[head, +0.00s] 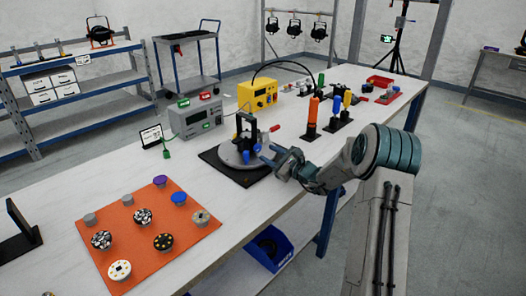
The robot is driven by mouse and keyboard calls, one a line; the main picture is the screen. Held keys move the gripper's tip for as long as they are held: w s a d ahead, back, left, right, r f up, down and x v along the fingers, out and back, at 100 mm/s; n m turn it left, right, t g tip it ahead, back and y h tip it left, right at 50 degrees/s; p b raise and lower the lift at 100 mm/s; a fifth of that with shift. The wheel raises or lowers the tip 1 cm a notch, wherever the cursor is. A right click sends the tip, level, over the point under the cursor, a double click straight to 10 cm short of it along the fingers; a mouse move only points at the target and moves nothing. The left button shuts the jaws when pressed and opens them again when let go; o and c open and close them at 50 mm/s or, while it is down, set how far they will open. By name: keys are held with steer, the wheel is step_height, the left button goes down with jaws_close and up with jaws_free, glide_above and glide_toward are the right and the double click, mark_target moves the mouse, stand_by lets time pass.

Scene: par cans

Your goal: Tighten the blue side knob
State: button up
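A dark upright fixture (241,136) stands on a round grey plate (229,158), which rests on a black square mat (252,179) on the long table. A small blue part, which looks like the blue side knob (257,148), shows on the right side of the fixture. My gripper (270,156) reaches in from the right, with its tip at or just beside this blue part. The fingers are small and overlap the fixture, so I cannot tell whether they are open, shut or touching the knob. A red-tipped handle (274,128) sticks out behind.
An orange mat (150,250) with several round pieces lies at the front left. A grey meter box (195,117) and a yellow box (258,94) stand behind the fixture. Orange (312,110) and blue-handled tools stand upright to the right, near my arm. The white tabletop (110,180) left of the fixture is mostly clear.

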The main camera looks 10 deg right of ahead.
mark_target(259, 148)
steer(key=shift+x, duration=2.1)
steer(key=c, duration=0.7)
steer(key=shift+m, duration=0.4)
steer(key=m+p, duration=0.2)
steer(key=m, duration=0.1)
steer(key=shift+d+r+m, duration=0.1)
steer(key=shift+r+m, duration=0.05)
steer(key=shift+m, duration=0.15)
steer(key=m+p, duration=0.3)
steer(key=m, duration=0.1)
steer(key=shift+m, duration=0.4)
steer(key=shift+p, duration=0.35)
